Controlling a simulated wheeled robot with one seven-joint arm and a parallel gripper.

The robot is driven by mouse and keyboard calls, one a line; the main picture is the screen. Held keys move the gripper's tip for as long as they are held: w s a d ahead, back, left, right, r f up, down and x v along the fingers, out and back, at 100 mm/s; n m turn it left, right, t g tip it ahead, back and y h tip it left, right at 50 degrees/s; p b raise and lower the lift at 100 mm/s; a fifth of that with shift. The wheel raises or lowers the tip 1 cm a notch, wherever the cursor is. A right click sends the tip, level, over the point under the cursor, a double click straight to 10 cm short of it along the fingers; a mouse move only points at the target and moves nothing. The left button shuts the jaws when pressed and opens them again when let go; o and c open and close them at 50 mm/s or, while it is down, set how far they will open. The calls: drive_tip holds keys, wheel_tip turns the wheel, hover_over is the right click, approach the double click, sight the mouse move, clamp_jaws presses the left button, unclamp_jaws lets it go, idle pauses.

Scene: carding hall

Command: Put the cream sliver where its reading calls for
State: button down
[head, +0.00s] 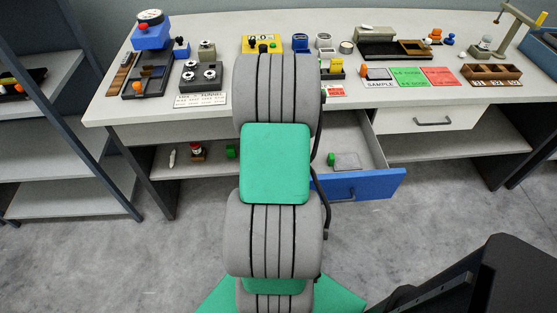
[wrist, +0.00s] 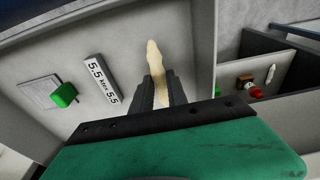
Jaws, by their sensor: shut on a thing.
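My gripper (wrist: 161,82) is shut on the cream sliver (wrist: 155,56), a pale slim piece that sticks out beyond the fingertips in the wrist view. Below it is the light grey inside of the open drawer (wrist: 120,45), with a white label (wrist: 101,80) reading "5.5 ktex 5.5" to the left of the sliver. I cannot tell whether the sliver touches the drawer floor. In the head view the drawer has a blue front (head: 375,185), and my arm hides the gripper and sliver.
A green knob (wrist: 64,95) lies by a pale plate in the drawer. The lower shelf holds a white piece (head: 172,158) and a red-topped item (head: 197,151). The bench carries a SAMPLE plate (head: 380,84), green card (head: 408,77), red card (head: 440,76) and brown compartment tray (head: 491,82).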

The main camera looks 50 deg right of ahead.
drive_tip(key=shift+f, duration=1.35)
drive_tip(key=c, duration=1.3)
unclamp_jaws()
drive_tip(key=shift+r, duration=0.55)
wheel_tip(320, 180, up, 11)
drive_tip(key=s+a, duration=0.1)
drive_tip(key=a, duration=0.1)
drive_tip(key=w+a+r+n, duration=0.2)
drive_tip(key=w+a+r, duration=0.1)
drive_tip(key=a, duration=0.4)
drive_tip(key=w+a+r+n, duration=0.2)
drive_tip(key=w+a, duration=0.2)
drive_tip(key=a, duration=0.3)
drive_tip(key=s+a+r+n+t, duration=0.1)
drive_tip(key=a+r+n, duration=0.1)
drive_tip(key=a, duration=0.8)
drive_tip(key=s+a+r+n+y, duration=0.1)
drive_tip(key=a+n, duration=0.3)
drive_tip(key=a, duration=0.6)
drive_tip(key=shift+s+a+r+t, duration=0.4)
drive_tip(key=shift+s+r, duration=0.1)
drive_tip(key=shift+s, duration=0.25)
